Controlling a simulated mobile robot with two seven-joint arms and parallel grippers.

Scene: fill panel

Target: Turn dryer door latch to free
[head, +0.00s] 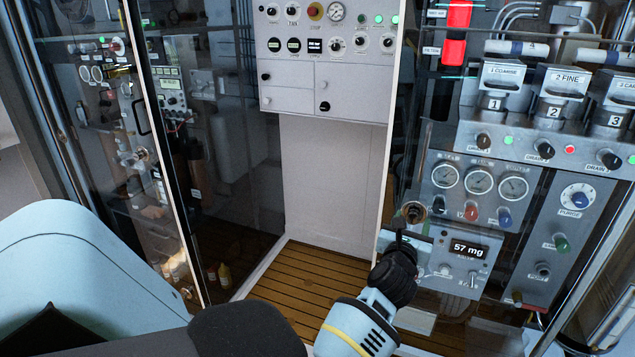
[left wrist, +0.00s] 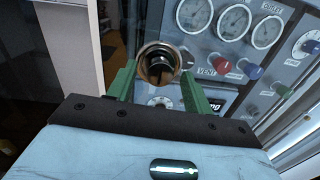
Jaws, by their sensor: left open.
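The latch, a round brass-rimmed knob with a dark centre (head: 414,212), sits at the left edge of the dryer panel, below the left gauge. In the left wrist view the latch (left wrist: 158,66) shows between the ends of two green fingers. My left gripper (head: 408,236) is open just below and in front of the latch; it also shows in the left wrist view (left wrist: 158,88). I cannot tell whether a finger touches the latch. The gripper partly covers the panel beside the display (head: 468,249), which reads 57 mg. My right gripper is not in view.
Three gauges (head: 479,181), small coloured knobs and a purge dial (head: 577,198) lie right of the latch. A white control cabinet (head: 325,85) hangs at the centre back. Dark glass panes stand at left. The slatted wooden floor (head: 290,285) is clear.

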